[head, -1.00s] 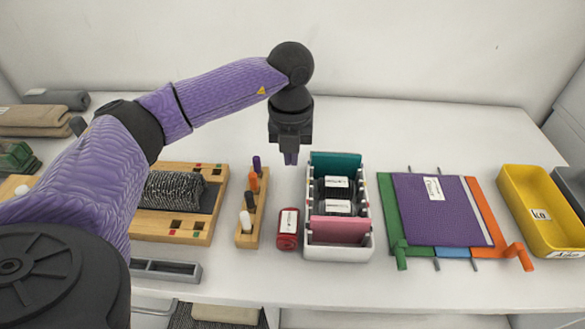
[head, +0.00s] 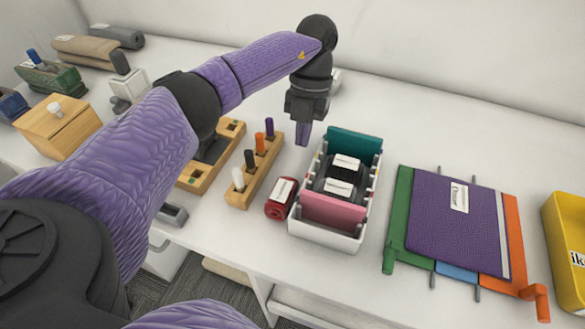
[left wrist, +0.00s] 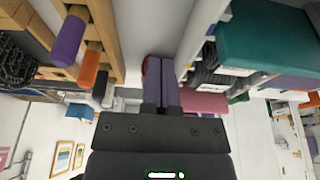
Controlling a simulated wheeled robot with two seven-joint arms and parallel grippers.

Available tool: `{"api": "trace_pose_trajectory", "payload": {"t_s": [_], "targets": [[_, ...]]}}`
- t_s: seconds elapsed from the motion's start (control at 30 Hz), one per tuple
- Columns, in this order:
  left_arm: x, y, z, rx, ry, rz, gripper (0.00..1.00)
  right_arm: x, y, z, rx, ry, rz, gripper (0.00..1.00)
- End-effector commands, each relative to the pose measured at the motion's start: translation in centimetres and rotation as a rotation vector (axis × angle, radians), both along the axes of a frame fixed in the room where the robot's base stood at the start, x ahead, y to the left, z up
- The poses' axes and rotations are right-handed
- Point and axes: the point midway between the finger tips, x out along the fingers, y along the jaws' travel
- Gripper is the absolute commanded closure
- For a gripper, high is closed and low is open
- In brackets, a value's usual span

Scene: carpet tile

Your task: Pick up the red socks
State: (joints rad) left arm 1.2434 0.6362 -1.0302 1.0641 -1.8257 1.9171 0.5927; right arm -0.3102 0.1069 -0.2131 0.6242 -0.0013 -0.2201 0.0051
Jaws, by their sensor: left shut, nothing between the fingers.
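The red socks (head: 281,198) are a small dark-red roll with a white label, lying on the white table just left of the white divided tray. My left gripper (head: 302,138) points down above the table, behind the socks and near the tray's back left corner. It is shut and empty, apart from the socks. In the left wrist view the shut fingers (left wrist: 161,75) hide most of a red object (left wrist: 146,66), which looks like the socks. My right gripper is not in view.
The white tray (head: 325,236) holds teal, black and pink folded items. A wooden peg rack (head: 238,198) with coloured pegs stands left of the socks. A purple-covered frame (head: 445,225) and a yellow bin (head: 563,230) lie to the right. Bare table lies behind the tray.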

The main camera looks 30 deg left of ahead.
Motion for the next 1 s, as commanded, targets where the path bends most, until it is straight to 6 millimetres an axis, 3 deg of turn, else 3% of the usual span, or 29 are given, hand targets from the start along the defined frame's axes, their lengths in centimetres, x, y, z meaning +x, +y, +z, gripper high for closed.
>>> {"api": "trace_pose_trajectory", "payload": {"t_s": [0.2, 0.43, 0.83, 1.0], "targets": [[-1.4, -0.3, -4.7, 0.001, 0.003, 0.001, 1.0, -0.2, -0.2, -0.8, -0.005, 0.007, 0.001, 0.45], [-4.5, -1.0, -4.1, 0.001, -0.002, -0.001, 1.0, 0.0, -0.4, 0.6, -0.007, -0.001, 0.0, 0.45], [-5.1, -1.2, -4.2, 0.001, -0.002, 0.001, 1.0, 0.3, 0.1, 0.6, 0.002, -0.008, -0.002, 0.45], [-7.2, -1.6, -3.5, 0.004, -0.001, 0.0, 1.0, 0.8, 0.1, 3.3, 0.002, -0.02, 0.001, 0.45]]}}
